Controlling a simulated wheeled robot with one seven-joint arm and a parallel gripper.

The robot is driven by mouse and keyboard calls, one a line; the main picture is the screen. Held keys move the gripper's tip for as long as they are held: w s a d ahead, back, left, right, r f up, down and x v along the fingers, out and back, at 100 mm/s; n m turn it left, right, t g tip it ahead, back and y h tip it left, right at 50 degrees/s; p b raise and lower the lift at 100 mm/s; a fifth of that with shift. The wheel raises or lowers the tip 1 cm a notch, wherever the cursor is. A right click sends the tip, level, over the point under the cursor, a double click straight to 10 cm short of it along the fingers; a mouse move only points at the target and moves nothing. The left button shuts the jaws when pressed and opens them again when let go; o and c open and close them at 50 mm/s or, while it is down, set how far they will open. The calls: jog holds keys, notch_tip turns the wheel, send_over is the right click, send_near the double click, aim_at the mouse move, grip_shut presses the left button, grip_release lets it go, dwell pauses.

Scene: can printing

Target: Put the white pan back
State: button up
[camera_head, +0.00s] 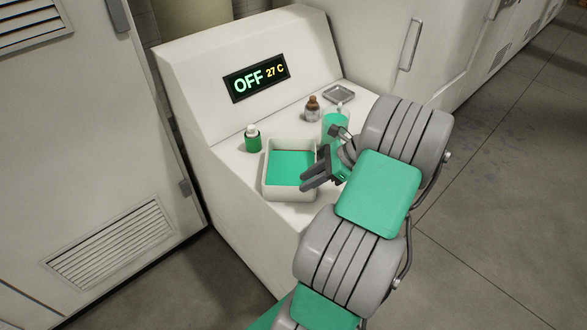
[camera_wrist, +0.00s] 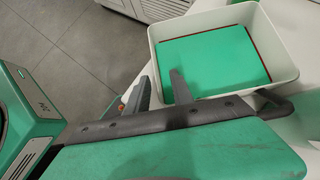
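The white pan (camera_head: 268,184) is a square, open-topped tub standing on the ledge of the white machine, with a flat green surface inside. In the wrist view the pan (camera_wrist: 284,85) fills the upper right, and its near wall is partly hidden by my gripper. My gripper (camera_head: 315,168) is at the pan's right side in the head view. In the wrist view my gripper's (camera_wrist: 161,82) two dark fingers are apart, one overlapping the pan's inside and one outside its left wall. Contact with the wall cannot be told.
A green bottle with a white cap (camera_head: 252,138) stands left of the pan.

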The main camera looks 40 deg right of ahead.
aim_at(292, 201)
jog(key=x, duration=0.4)
jog(key=p+x, duration=0.1)
jog(key=x, duration=0.2)
jog(key=shift+s+a, duration=0.2)
jog(key=shift+s, duration=0.1)
grip_shut()
jog(key=shift+r, duration=0.1)
dwell(0.8)
